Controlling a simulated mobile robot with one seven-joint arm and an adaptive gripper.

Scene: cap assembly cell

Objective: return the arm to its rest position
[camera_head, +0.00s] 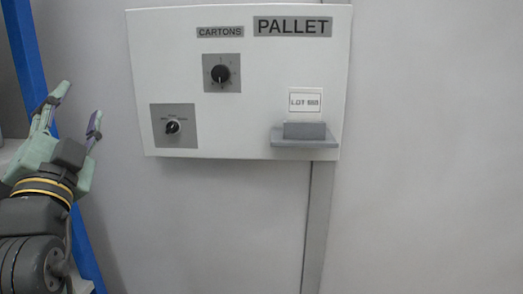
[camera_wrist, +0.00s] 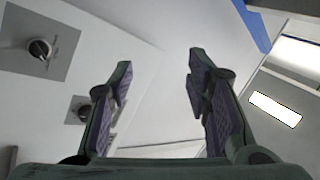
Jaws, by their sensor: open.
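My gripper (camera_head: 79,106) is at the left of the head view, raised with its fingers pointing up. It is open and holds nothing. It is left of the white panel box (camera_head: 265,75) and apart from it. In the wrist view the two fingers (camera_wrist: 160,85) stand wide apart with empty space between them. The panel box (camera_wrist: 135,55) fills the left part of that view.
A blue post (camera_head: 27,50) stands behind my gripper. The wall at right is clear.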

